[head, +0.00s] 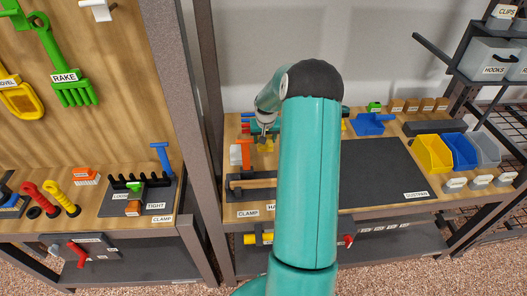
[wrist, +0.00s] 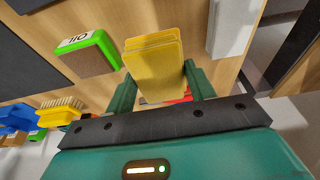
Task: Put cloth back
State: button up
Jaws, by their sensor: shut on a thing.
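The cloth is a yellow folded stack with several layers. In the wrist view the cloth (wrist: 153,62) sits between the two green fingers of my gripper (wrist: 159,78), which is shut on it. Its far end reaches past the fingertips over the wooden bench top. My own arm hides much of that area. I cannot tell whether the cloth touches the bench.
A green-edged block marked OIL (wrist: 88,52) is close left of the cloth. A yellow brush (wrist: 60,110) lies farther left. A blue dustpan (head: 370,123), dark mat (head: 380,165) and bins (head: 434,152) occupy the bench's right. A steel post (head: 207,90) stands left of my gripper.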

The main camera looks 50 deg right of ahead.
jog(key=shift+s+f, duration=0.25)
jog(key=shift+f, duration=0.9)
jog(key=x, duration=0.4)
jog(key=shift+s+a+f, duration=0.1)
jog(key=shift+s+a, duration=0.2)
jog(key=o, duration=0.9)
jog(key=v, duration=1.2)
jog(key=shift+s, duration=0.15)
